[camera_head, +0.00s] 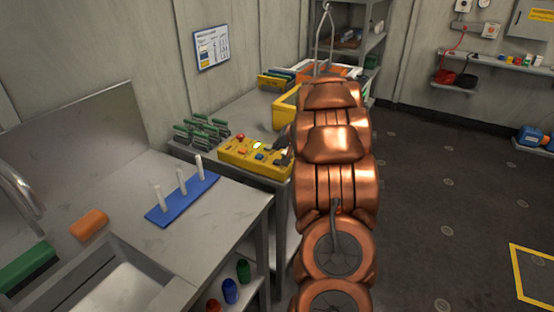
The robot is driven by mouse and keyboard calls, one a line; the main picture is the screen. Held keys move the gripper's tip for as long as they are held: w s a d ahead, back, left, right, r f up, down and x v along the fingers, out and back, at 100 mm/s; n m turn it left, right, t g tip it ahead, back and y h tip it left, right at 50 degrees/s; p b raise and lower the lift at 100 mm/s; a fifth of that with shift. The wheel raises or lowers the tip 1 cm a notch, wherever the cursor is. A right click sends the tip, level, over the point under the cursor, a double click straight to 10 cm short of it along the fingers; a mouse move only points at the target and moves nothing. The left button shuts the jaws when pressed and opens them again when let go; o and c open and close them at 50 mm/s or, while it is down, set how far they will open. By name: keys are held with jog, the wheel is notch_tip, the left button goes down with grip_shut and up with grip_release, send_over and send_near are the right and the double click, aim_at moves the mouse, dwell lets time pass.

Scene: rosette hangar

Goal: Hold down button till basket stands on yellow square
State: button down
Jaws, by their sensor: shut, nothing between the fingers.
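A yellow square outline (517,275) is on the floor at the right edge, partly out of view and bare where seen. A grey hanger frame (318,40) rises behind my arm; whether it carries the basket is hidden.
A blue rack with white pegs (182,199) and an orange block (89,224) are on the sink counter (130,190). My copper arm covers the middle. The dark floor (430,190) to the right is clear.

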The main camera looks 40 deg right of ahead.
jog(key=shift+r+p, duration=0.4)
jog(key=shift+r, duration=0.65)
jog(key=shift+a, duration=0.1)
